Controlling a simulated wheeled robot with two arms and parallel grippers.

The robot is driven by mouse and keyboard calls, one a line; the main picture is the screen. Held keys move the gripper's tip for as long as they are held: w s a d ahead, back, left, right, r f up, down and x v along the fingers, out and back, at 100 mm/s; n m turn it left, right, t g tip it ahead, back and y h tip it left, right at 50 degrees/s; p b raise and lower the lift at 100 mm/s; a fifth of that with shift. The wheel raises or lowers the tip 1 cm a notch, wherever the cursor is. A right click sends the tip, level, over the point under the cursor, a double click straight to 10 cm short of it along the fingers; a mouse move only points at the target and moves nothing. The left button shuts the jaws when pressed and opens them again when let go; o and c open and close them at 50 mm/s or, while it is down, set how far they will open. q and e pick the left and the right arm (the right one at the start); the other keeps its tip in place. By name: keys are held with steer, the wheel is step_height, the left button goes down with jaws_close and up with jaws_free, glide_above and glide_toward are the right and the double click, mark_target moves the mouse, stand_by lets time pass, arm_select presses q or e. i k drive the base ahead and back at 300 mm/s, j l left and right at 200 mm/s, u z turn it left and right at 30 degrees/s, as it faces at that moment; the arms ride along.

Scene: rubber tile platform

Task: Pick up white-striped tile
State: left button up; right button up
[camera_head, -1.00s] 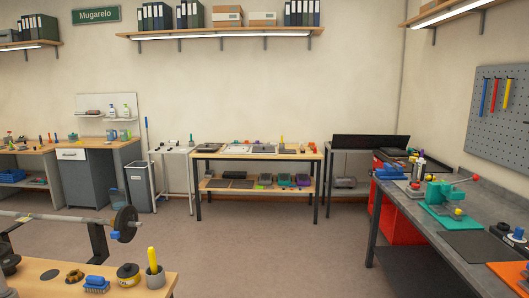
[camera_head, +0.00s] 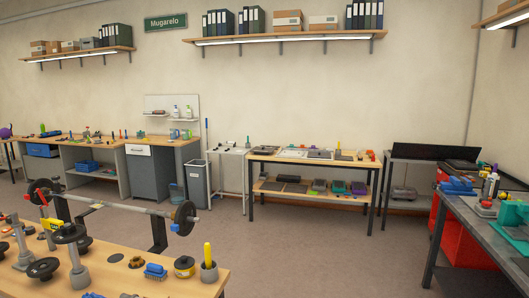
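I cannot make out a white-striped tile for certain at this distance. Several flat pieces lie on the wooden table at the back, among them a pale one (camera_head: 294,153) and a grey one (camera_head: 320,154). Any stripes on them are too small to tell. Dark flat pieces (camera_head: 290,188) lie on this table's lower shelf (camera_head: 262,186), beside several small bins. Neither of my grippers is in view.
A grey workbench (camera_head: 470,222) stands at right. Open floor (camera_head: 320,255) lies between. A bin (camera_head: 196,184) stands at the back.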

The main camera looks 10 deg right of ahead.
mark_target(263, 148)
steer(key=i+l+z, duration=0.6)
steer(key=i, duration=0.25)
steer(key=i+l+z, duration=0.15)
steer(key=i+z, duration=0.2)
steer(key=i+u, duration=0.15)
steer(key=i, duration=0.6)
steer(key=i+l+u, duration=0.2)
steer(key=i, duration=0.55)
steer(key=i+j+u, duration=0.25)
steer(key=i, duration=0.4)
steer(key=i+u, duration=0.3)
steer(key=i, duration=0.4)
steer(key=i+l+u, duration=0.1)
steer(key=i+u, duration=0.15)
steer(key=i, duration=0.45)
steer(key=i+l+u, duration=0.3)
steer(key=i, duration=0.35)
steer(key=i+j, duration=0.1)
steer(key=i, duration=0.4)
steer(key=i+z, duration=0.1)
steer(key=i, duration=0.4)
steer(key=i+j, duration=0.2)
steer(key=i, duration=0.3)
steer(key=i+j+z, duration=0.1)
steer(key=i, duration=0.4)
steer(key=i+j+z, duration=0.3)
steer(key=i, duration=0.15)
steer(key=i+j+z, duration=0.25)
steer(key=i, duration=0.2)
